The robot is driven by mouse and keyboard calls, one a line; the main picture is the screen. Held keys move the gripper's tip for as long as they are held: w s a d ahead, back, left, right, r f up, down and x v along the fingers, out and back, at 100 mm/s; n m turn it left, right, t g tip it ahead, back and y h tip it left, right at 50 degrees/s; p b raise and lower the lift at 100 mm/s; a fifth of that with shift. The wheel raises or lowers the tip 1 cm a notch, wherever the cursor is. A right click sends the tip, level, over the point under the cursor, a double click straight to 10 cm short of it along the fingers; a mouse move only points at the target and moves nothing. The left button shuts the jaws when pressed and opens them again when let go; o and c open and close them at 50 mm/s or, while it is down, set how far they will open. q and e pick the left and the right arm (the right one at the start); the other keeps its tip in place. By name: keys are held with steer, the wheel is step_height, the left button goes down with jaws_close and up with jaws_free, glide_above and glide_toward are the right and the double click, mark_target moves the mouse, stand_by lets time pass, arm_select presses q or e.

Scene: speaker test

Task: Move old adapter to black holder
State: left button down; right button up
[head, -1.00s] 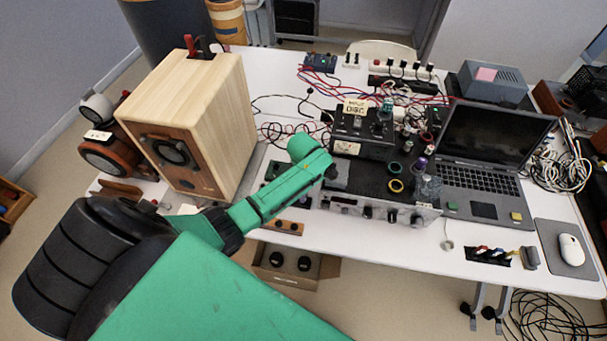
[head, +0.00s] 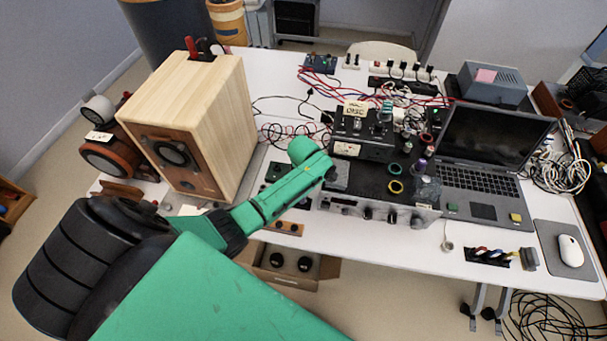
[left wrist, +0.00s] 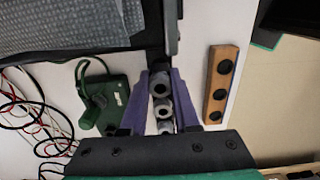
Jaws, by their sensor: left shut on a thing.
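My left gripper (left wrist: 161,100) has purple fingers shut on a small grey cylindrical piece (left wrist: 161,86), which may be the old adapter. In the head view my green arm reaches to the front of the black-topped equipment, and the fingers and held piece are hard to make out there. A black strip (head: 476,254) with small coloured pieces lies at the table's front right; it may be the black holder. A wooden block with black round holes (left wrist: 222,85) lies right of the fingers in the left wrist view, apart from them. My right gripper is not in view.
A wooden speaker (head: 200,125) stands left of my arm. Black-topped equipment (head: 368,180) with knobs and rings is at the centre. A laptop (head: 485,165) and a mouse (head: 570,249) are on the right. A green device (left wrist: 105,97) sits left of the fingers. Cables crowd the back.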

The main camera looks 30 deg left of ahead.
arm_select(q)
steer(key=shift+f+b, duration=0.4)
steer(key=shift+f, duration=0.25)
steer(key=c, duration=0.6)
jaws_free()
step_height(320, 180, up, 6)
steer(key=p, duration=0.6)
steer(key=shift+f, duration=0.25)
steer(key=shift+r+p, duration=0.45)
steer(key=shift+r, duration=0.6)
steer(key=shift+s+f, duration=0.1)
